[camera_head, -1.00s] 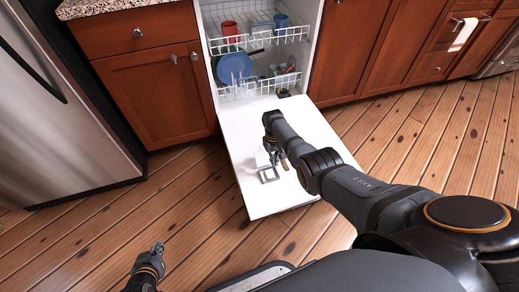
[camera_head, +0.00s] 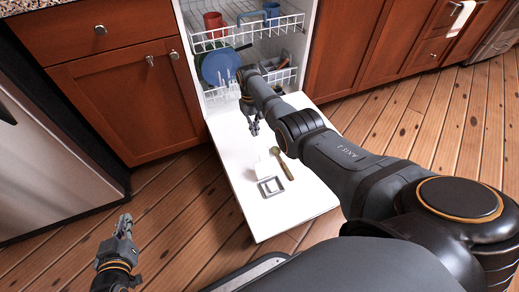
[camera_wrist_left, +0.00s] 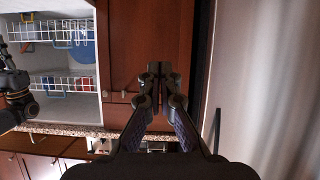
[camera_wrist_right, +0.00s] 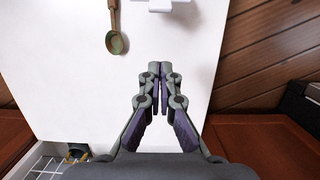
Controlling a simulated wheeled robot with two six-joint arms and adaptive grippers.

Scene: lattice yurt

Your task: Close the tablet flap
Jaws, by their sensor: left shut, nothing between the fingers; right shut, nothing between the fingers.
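The dishwasher door (camera_head: 305,203) lies lowered, its white inner face up. On it is a tablet dispenser (camera_head: 271,187), a grey square frame. A white flap (camera_head: 262,168) seems to stand open at its far side. In the right wrist view, a white part (camera_wrist_right: 160,5) shows cut off at the top edge. My right gripper (camera_head: 254,131) is shut and empty above the door, between dispenser and racks; it also shows in the right wrist view (camera_wrist_right: 160,68). My left gripper (camera_head: 125,219) is shut and empty over the floor, left of the door.
A spoon-like utensil with a green bowl (camera_wrist_right: 116,42) lies on the door beside the dispenser (camera_head: 282,164). The racks inside hold a blue plate (camera_head: 220,66), a red cup (camera_head: 213,20) and a blue cup (camera_head: 272,10). Cabinets flank the opening, with a fridge (camera_head: 50,165) at the left.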

